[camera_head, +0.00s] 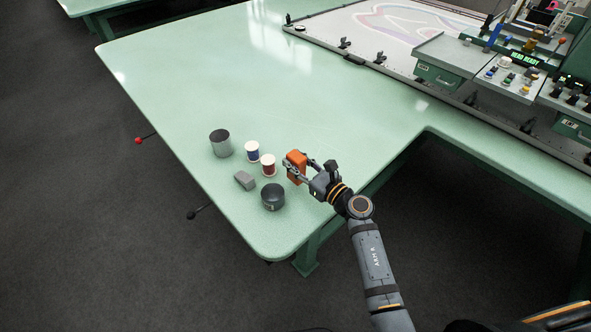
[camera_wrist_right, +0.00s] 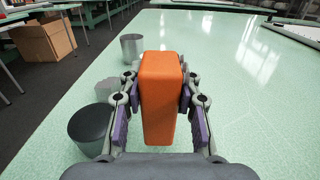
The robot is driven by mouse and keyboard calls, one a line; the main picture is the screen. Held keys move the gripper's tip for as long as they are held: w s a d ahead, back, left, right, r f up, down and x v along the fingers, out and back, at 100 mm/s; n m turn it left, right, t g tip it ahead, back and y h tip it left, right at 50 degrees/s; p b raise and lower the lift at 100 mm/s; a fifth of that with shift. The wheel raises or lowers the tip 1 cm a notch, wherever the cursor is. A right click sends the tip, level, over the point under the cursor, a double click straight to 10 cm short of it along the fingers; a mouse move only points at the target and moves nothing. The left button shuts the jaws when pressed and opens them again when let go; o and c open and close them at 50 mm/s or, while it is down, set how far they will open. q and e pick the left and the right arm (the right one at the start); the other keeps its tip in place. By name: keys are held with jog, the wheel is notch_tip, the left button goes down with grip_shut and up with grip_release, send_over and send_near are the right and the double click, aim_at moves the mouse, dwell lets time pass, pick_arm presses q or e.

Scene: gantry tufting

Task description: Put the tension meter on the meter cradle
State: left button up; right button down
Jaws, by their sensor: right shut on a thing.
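An orange upright block (camera_head: 295,167), which looks to be the tension meter, is between the fingers of my right gripper (camera_head: 297,170). In the right wrist view the orange block (camera_wrist_right: 161,95) fills the middle, with the purple finger pads pressed on both sides. I cannot tell whether its base touches the table. A small grey block (camera_head: 244,180), possibly the meter cradle, lies on the green table to the left of the gripper. My left gripper is not in view.
Near the gripper stand a dark round pot (camera_head: 273,197), a grey metal cup (camera_head: 220,143), a blue spool (camera_head: 253,151) and a red spool (camera_head: 268,165). The green table (camera_head: 215,75) is clear behind them. A gantry frame and control panel (camera_head: 508,75) stand at the upper right.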

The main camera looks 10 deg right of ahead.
jog(key=shift+w+a+f+b, duration=0.1)
jog(key=shift+w+f+b, duration=0.05)
jog(key=shift+f, duration=0.75)
jog(key=shift+w+f+b, duration=0.1)
jog(key=shift+f+b, duration=0.05)
jog(key=shift+f, duration=0.75)
jog(key=shift+f, duration=0.1)
jog(key=shift+f+b, duration=0.15)
jog(key=shift+b, duration=0.15)
jog(key=c, duration=0.9)
grip_release()
jog(key=shift+c, duration=0.2)
